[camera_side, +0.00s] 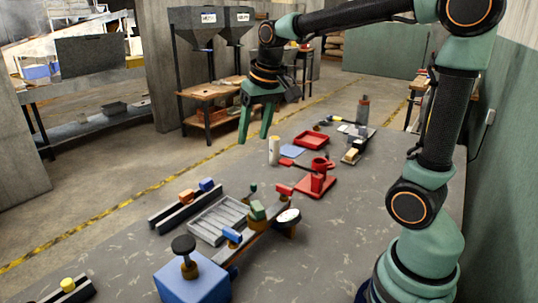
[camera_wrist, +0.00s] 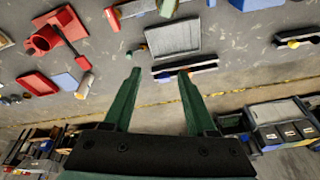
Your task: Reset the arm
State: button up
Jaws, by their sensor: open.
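My gripper (camera_side: 255,122) is raised in the air above the far left edge of the table, its green fingers spread and empty. In the wrist view the gripper (camera_wrist: 160,88) also shows open, with nothing between its fingers. My arm reaches over from the right of the side view. No object touches the fingers in either view.
The grey table (camera_side: 330,240) holds a red press-like device (camera_side: 318,180), a red tray (camera_side: 308,145), a white cylinder (camera_side: 274,150), a grooved grey tray (camera_side: 215,218) and a blue block (camera_side: 192,280). Two dark hoppers (camera_side: 198,25) stand beyond. The table's front right is clear.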

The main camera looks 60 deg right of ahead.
jog(key=s+a+f+n+t, duration=0.1)
jog(key=s+a, duration=0.4)
jog(key=s, duration=0.5)
jog(key=shift+s+a+f+n+t+y, duration=0.15)
jog(key=shift+a+f+n+t+y, duration=0.4)
jog(key=shift+n, duration=0.85)
jog(key=shift+d+r+h, duration=0.15)
jog(key=shift+h, duration=0.1)
